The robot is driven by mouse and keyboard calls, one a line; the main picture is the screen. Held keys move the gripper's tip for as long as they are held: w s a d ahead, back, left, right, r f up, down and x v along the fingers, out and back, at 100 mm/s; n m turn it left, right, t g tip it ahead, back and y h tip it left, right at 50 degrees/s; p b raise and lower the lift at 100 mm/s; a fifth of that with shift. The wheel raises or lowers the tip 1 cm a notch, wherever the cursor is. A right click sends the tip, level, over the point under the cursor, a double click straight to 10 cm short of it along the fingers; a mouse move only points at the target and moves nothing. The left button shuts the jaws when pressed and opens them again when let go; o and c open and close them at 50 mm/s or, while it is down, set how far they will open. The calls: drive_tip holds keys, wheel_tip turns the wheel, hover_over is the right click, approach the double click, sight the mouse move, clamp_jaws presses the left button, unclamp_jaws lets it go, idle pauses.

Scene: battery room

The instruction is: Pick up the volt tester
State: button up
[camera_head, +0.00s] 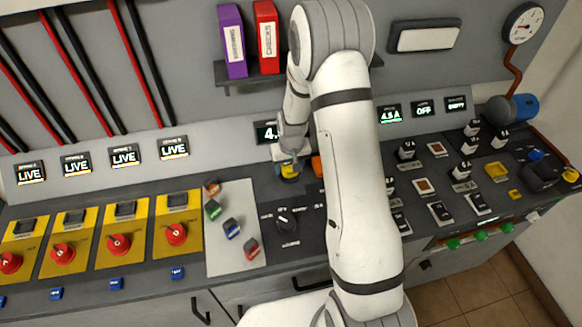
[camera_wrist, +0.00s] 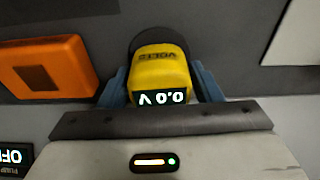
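The volt tester (camera_wrist: 160,72) is yellow with a dark rounded end, the word VOLTS and a lit display reading 0.0 V. In the wrist view it is between the two blue fingers of my gripper (camera_wrist: 161,85), one close on each side. Whether both fingers press on it is not clear. In the head view my gripper (camera_head: 289,164) is low over the back of the console, at the yellow tester (camera_head: 289,172), which is partly hidden by the gripper.
An orange block (camera_wrist: 41,68) lies beside the tester, left in the wrist view. The grey console (camera_head: 290,245) carries red rotary switches on yellow panels at left. A pale mat (camera_head: 225,262) holds several small coloured pieces.

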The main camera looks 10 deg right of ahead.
drive_tip(key=c, duration=0.8)
drive_tip(key=shift+o, duration=0.2)
drive_tip(key=shift+r, duration=0.1)
wheel_tip(320, 180, up, 10)
drive_tip(key=shift+f+b, duration=0.1)
drive_tip(key=shift+b, duration=1)
